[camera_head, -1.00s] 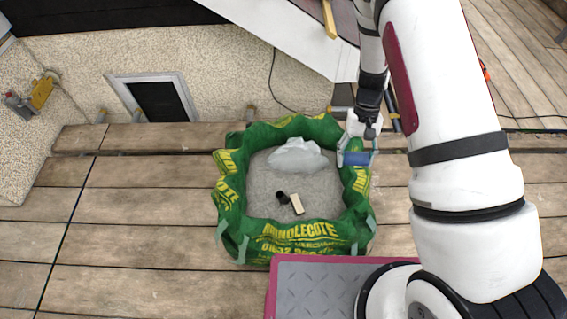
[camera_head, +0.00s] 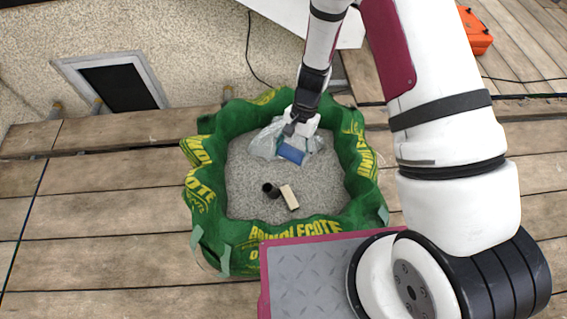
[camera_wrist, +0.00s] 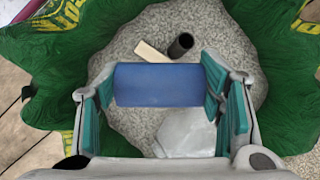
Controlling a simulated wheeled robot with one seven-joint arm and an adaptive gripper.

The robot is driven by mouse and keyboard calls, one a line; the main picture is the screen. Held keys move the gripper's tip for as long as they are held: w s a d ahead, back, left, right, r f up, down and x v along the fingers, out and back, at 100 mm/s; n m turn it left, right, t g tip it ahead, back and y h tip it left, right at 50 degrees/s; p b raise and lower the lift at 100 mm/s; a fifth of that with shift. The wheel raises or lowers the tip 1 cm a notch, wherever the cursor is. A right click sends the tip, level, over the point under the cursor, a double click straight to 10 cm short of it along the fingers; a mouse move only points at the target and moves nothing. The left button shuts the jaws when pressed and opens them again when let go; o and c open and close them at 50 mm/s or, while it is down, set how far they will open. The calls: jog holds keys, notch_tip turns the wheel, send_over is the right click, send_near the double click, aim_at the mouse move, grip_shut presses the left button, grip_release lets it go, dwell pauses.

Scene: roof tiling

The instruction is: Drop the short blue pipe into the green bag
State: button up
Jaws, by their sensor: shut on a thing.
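The short blue pipe (camera_head: 291,154) is held crosswise between the fingers of my gripper (camera_head: 296,146). In the wrist view the blue pipe (camera_wrist: 158,84) spans the space between the two teal finger pads of my gripper (camera_wrist: 160,88). The green bag (camera_head: 296,229), with yellow lettering, stands open on the wooden deck. It also shows around the edges of the wrist view (camera_wrist: 278,52). My gripper is over the back part of the bag's opening, with the pipe above the grey gravel (camera_head: 245,180). I cannot tell the exact height of the pipe above the gravel.
Inside the bag lie a pale wooden block (camera_head: 289,197), a black tube (camera_head: 270,190) and a crumpled translucent sheet (camera_head: 266,143). An orange case (camera_head: 475,32) stands at the upper right. A wall with a dark framed window (camera_head: 122,88) is behind the bag.

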notch_tip(320, 180, down, 10)
jog(key=a+m+b, duration=0.1)
jog(key=a+b, duration=0.1)
jog(key=b, duration=0.5)
jog(key=shift+r+y, duration=0.2)
jog(key=shift+y, duration=0.1)
jog(key=shift+a, duration=0.1)
jog(key=o, duration=1.1)
jog(key=shift+c, duration=0.2)
jog(key=shift+r, duration=0.1)
jog(key=v, duration=1.2)
jog(key=shift+s, duration=0.15)
